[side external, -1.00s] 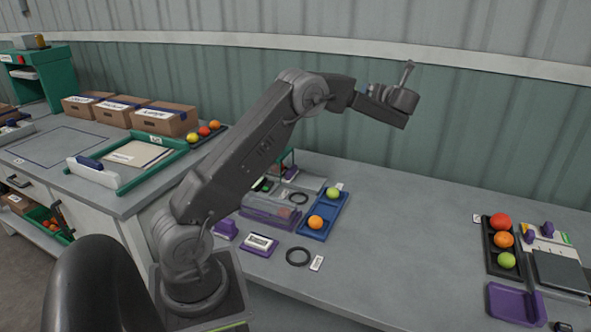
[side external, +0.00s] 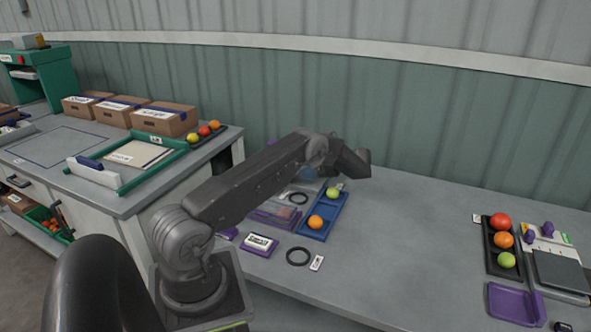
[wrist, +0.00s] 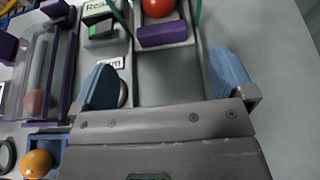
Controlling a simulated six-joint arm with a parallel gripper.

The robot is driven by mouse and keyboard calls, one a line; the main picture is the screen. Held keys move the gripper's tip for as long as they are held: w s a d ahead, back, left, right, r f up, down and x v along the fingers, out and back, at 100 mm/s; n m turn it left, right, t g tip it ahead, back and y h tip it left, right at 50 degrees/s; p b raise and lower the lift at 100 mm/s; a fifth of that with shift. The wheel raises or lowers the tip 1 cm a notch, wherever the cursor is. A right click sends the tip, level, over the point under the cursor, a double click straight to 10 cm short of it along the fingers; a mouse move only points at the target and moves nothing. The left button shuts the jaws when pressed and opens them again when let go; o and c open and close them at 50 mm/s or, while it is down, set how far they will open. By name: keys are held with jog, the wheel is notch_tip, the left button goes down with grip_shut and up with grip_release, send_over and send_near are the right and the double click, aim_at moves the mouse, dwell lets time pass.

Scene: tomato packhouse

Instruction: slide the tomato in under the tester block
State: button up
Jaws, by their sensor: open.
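A red tomato (wrist: 160,7) shows at the top edge of the wrist view, partly cut off, just beyond a purple block (wrist: 163,35). Green posts (wrist: 126,20) stand on either side of them, over a grey track. Whatever is above the tomato is out of frame, so I cannot tell how it sits to the tester block. My gripper (wrist: 167,80) is open and empty over the grey track, with its blue fingers apart on the near side of the purple block. In the side view my arm hides the tester area and the fingertips.
Left of the track stand a small display (wrist: 98,12), a clear-lidded purple box (wrist: 69,60) and a blue tray (side external: 326,218) holding an orange and a yellow-green tomato. A black ring (side external: 299,257) lies nearer. A black tray (side external: 489,248) is far right; the bench between is clear.

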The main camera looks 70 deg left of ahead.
jog(key=x, duration=0.7)
jog(key=shift+s+a+f, duration=0.1)
jog(key=shift+a+f, duration=0.05)
jog(key=shift+c, duration=0.2)
